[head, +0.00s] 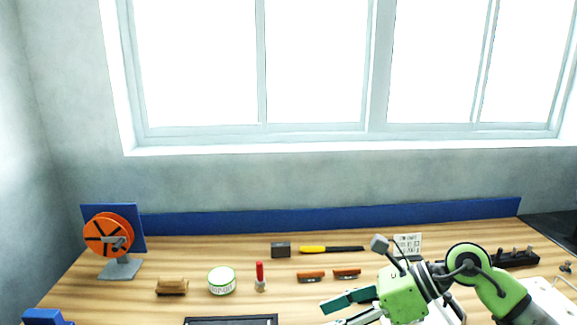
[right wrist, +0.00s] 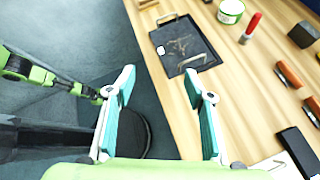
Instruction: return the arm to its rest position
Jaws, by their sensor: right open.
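My right arm comes in from the right in the head view, over the front right of the wooden table. Its gripper (head: 345,308) points left, near the front edge of the picture. In the right wrist view, the right gripper (right wrist: 160,75) has its two teal fingers wide apart with nothing between them. Below it are the floor and the table's edge. A green arm of mine (right wrist: 45,77) shows at the left of the right wrist view. Its end is small and partly behind a finger. The left gripper does not show in the head view.
On the table (head: 140,300) are a black tray with handles (right wrist: 178,45), a white-green tin (head: 222,281), a red-capped tube (head: 260,277), a wooden brush (head: 172,287), a dark block (head: 281,250), a yellow-black tool (head: 330,249), orange-brown pieces (head: 311,277) and an orange reel (head: 112,237).

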